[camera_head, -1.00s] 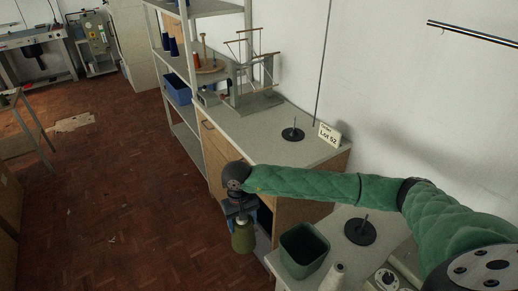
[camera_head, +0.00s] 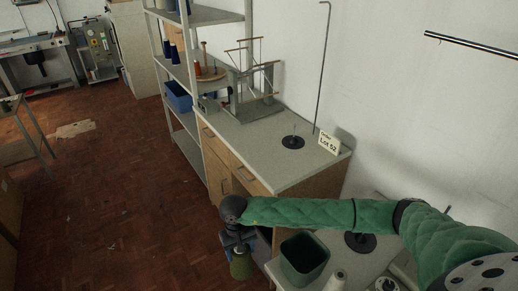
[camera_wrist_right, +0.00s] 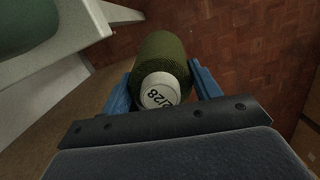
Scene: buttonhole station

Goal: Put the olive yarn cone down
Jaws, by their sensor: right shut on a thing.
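The olive yarn cone (camera_head: 241,265) hangs below my right gripper (camera_head: 239,248), over the floor to the left of the near table. In the right wrist view the cone (camera_wrist_right: 162,52) sits between the two blue fingers of the right gripper (camera_wrist_right: 163,88), which are shut on it. Its pale end, marked with "2/28", faces the camera. My left gripper is in neither view.
A dark green bin (camera_head: 304,259) stands on the near table, with a black spindle base (camera_head: 360,242) and a white cone (camera_head: 335,281) nearby. A second spindle base (camera_head: 293,142) stands on the farther counter (camera_head: 240,130), beside a "Lot 52" card (camera_head: 328,143). Shelving (camera_head: 205,17) rises behind.

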